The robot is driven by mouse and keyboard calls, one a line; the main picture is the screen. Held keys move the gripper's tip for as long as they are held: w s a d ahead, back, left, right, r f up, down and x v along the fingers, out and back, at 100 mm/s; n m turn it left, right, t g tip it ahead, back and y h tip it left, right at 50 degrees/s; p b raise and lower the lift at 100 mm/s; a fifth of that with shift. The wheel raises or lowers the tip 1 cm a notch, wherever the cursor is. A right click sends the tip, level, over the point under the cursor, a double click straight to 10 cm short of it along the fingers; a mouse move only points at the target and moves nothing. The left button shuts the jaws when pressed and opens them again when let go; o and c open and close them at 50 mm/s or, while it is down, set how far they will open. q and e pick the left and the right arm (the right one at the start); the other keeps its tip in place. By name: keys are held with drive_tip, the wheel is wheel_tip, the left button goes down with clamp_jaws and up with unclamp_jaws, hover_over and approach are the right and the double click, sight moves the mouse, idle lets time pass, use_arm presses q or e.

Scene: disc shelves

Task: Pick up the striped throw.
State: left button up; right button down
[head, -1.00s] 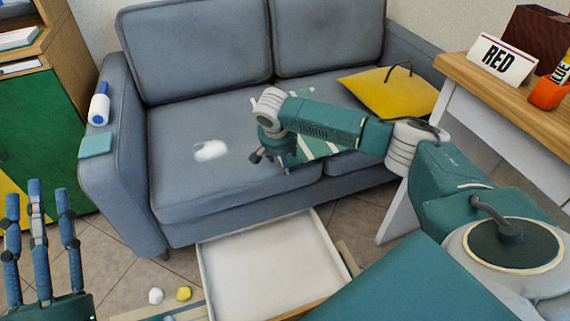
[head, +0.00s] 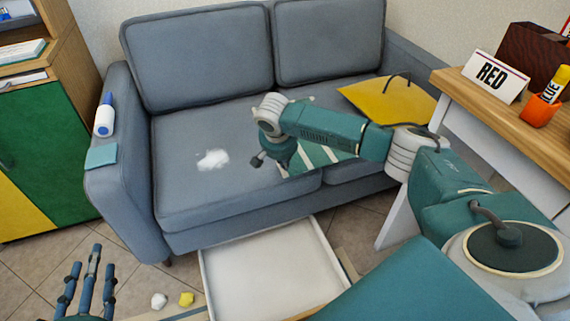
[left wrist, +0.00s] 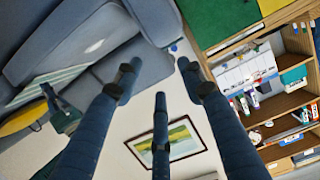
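The striped throw (head: 318,157), green and white, lies on the sofa seat (head: 180,125). My right forearm and gripper hide part of it in the head view. It also shows in the left wrist view (left wrist: 52,82), spread on the seat. My right gripper (head: 270,166) hangs over the seat at the throw's left edge, fingers spread, with nothing seen between them; whether it touches the cloth cannot be told. My left gripper (head: 93,262) is at the lower left, away from the sofa seat. Its three fingers are spread and empty, also in the left wrist view (left wrist: 158,76).
A yellow cushion (head: 385,100) lies at the seat's right end. A white patch (head: 212,159) is on the seat. A blue-and-white bottle (head: 104,118) and teal cloth (head: 101,156) rest on the left armrest. A white tray (head: 265,270) is on the floor in front.

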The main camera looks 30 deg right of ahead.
drive_tip(key=shift+s+r+p, duration=0.1)
drive_tip(key=shift+r+p, duration=0.7)
drive_tip(key=shift+p, duration=0.2)
use_arm(q)
drive_tip(key=s+a+f+g+y+p, duration=0.1)
drive_tip(key=s+a+f+g+y, duration=0.15)
drive_tip(key=s+f+g, duration=0.5)
drive_tip(key=s+a+f+g+y+p, duration=0.1)
drive_tip(key=s+a+f+g, duration=0.3)
drive_tip(key=s+f, duration=0.6)
use_arm(e)
drive_tip(key=shift+a+r, duration=0.1)
drive_tip(key=shift+r, duration=0.8)
wheel_tip(320, 180, up, 6)
drive_tip(key=p, duration=0.7)
drive_tip(key=c, duration=1)
unclamp_jaws()
drive_tip(key=shift+f, duration=0.1)
use_arm(q)
wheel_tip(320, 180, down, 14)
drive_tip(key=s+g, duration=0.1)
drive_tip(key=s, duration=0.1)
drive_tip(key=shift+r, duration=0.1)
